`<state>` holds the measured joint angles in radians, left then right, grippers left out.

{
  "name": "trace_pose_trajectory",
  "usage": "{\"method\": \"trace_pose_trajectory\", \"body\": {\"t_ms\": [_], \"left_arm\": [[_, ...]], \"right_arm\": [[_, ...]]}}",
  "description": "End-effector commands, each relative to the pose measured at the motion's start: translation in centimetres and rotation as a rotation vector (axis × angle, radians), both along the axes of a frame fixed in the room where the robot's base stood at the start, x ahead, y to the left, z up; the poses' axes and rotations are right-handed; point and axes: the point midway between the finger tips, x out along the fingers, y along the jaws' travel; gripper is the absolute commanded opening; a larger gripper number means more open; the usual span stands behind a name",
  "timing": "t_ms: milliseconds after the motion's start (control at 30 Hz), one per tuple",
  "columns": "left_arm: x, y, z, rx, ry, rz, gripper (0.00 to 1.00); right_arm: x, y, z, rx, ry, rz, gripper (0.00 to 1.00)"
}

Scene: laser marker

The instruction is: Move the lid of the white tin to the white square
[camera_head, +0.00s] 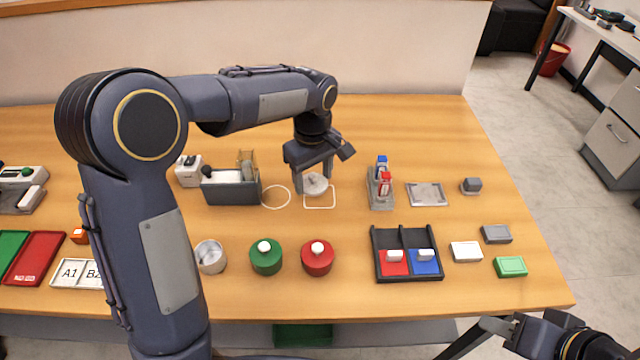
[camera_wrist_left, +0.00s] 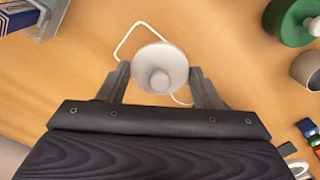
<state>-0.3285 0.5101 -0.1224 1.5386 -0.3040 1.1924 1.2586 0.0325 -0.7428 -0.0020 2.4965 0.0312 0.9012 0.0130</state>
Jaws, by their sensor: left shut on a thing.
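The lid (camera_head: 316,184) is a pale round disc with a knob; it also shows in the wrist view (camera_wrist_left: 160,68). My left gripper (camera_head: 315,188) is shut on the lid, one finger on each side. The white square (camera_head: 320,207) is an outline on the table; the lid is over its upper left part, and I cannot tell whether it touches the table. In the wrist view the outline (camera_wrist_left: 127,38) runs partly behind the lid. The white tin (camera_head: 210,257) stands lidless at the front left. Part of my right gripper (camera_head: 475,338) shows at the bottom right, its jaws unclear.
A white circle outline (camera_head: 276,197) lies left of the square. A rack with bottles (camera_head: 381,188) stands to the right. Green (camera_head: 265,259) and red (camera_head: 317,260) lidded tins stand in front. A black divided tray (camera_head: 406,254) is at front right.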

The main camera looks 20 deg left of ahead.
Motion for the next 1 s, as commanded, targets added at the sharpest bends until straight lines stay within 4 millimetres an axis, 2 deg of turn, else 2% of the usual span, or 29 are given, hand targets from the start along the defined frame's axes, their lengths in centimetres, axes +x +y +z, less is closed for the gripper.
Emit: {"method": "trace_pose_trajectory", "body": {"t_ms": [100,200,367,567,933,967,1000], "left_arm": [[1.3,-0.4,-1.6,0.001,0.001,-0.001,0.37],[1.8,-0.5,-2.3,0.0,0.0,-0.001,0.37],[2.5,-0.7,-3.1,0.0,0.0,-0.001,0.37],[2.5,-0.7,-5.9,-0.001,0.001,0.0,0.37],[2.4,-0.7,-6.5,-0.001,-0.001,-0.001,0.37],[2.4,-0.7,-6.5,-0.001,-0.001,-0.001,0.6],[2.4,-0.7,-6.4,-0.001,-0.001,-0.001,0.65]], "right_arm": [[0.0,0.0,0.2,0.0,0.0,0.0,0.36],[0.0,0.0,0.3,0.0,0.0,0.0,0.36],[0.0,0.0,0.4,0.0,0.0,0.0,0.36],[0.0,0.0,0.3,0.0,0.0,0.0,0.36],[0.0,0.0,0.0,0.0,0.0,0.0,0.36],[0.0,0.0,0.0,0.0,0.0,0.0,0.36],[0.0,0.0,0.1,0.0,0.0,0.0,0.36]]}}
